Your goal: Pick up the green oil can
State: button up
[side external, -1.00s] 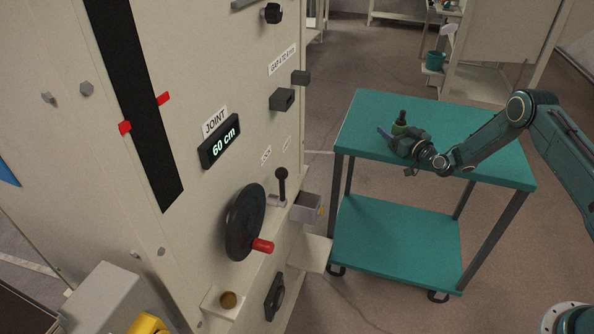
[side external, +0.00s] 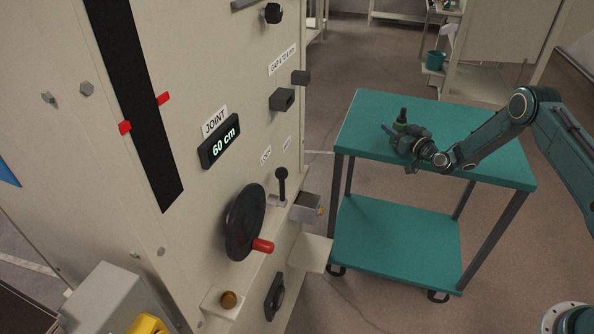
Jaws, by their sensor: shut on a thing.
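The green oil can (side external: 401,119) is small, with a dark top, and stands upright over the left part of the teal cart's top shelf (side external: 470,133). My gripper (side external: 401,134) reaches in from the right, low over the shelf, and is shut on the can. The gripper hides the can's lower part. I cannot tell whether the can's base touches the shelf.
A tall beige machine panel (side external: 185,75) stands left of the cart, with a black handwheel (side external: 245,222), a red knob (side external: 263,246) and a small lever (side external: 282,183). The right part of the cart top is clear. The lower shelf (side external: 395,243) is empty.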

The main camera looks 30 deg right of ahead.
notch_tip(320, 180, up, 19)
jog(key=shift+r, duration=0.2)
dwell(0.5)
dwell(0.5)
